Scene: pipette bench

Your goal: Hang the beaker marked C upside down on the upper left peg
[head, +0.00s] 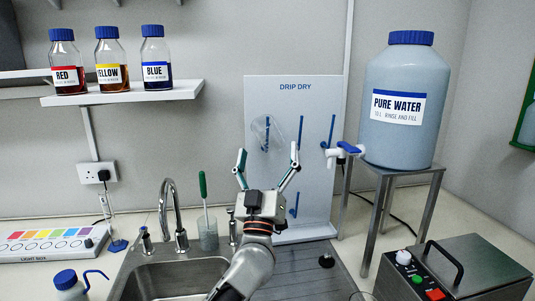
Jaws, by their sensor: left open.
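A clear glass beaker (262,134) is at the upper left blue peg of the white DRIP DRY board (310,100). It looks tilted, and I cannot read a letter on it. The peg shows through or beside its glass. My left gripper (267,162) is open, its two fingers spread just below and to either side of the beaker, with the beaker apart from the palm. Whether a fingertip touches the glass is unclear. My right gripper is not in view.
A steel sink (175,278) with a tap (174,210) lies below left. A large PURE WATER bottle (402,115) stands on a metal stand (402,172) at right, its tap near the board. A grey box (465,265) with a handle stands front right. Reagent bottles (110,62) line a shelf.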

